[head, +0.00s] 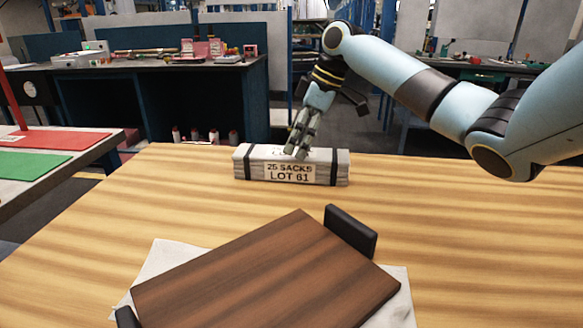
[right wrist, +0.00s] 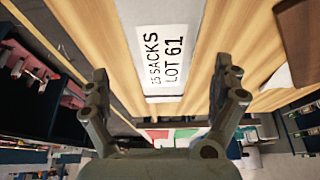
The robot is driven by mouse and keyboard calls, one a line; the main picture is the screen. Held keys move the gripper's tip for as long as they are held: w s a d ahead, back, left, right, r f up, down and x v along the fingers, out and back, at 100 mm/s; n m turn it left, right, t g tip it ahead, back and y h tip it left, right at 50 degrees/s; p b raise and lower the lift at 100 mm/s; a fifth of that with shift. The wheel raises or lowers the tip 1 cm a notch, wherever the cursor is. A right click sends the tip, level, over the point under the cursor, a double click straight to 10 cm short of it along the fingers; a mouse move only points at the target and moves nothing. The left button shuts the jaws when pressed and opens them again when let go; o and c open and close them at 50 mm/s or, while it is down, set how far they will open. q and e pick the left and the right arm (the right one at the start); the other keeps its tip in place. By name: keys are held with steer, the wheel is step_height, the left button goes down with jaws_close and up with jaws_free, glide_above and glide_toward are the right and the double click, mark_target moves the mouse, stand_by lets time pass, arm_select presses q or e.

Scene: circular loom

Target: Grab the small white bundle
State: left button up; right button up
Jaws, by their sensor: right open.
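The small white bundle (head: 243,166) lies on the wooden table, near its far edge. It is a long, pale block with two dark straps and a label reading "25 SACKS LOT 61". My right gripper (head: 297,149) points down at the middle of its top and is open. In the right wrist view the bundle (right wrist: 172,12) lies between and beyond the open fingers of the gripper (right wrist: 160,85). I cannot tell whether the fingertips touch it. My left gripper is not in view.
A dark brown board (head: 265,270) with black end handles lies on a white sheet (head: 165,262) in the front of the table (head: 140,210). The wood between board and bundle is clear. A side table (head: 95,165) with red and green sheets stands at left.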

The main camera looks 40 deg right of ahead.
mark_target(294, 152)
steer(key=x, duration=0.5)
steer(key=shift+s+a+f, duration=0.1)
steer(key=shift+s+f, duration=0.05)
steer(key=shift+f, duration=0.2)
steer(key=shift+r, duration=0.1)
steer(key=c, duration=1.7)
steer(key=shift+r, duration=0.1)
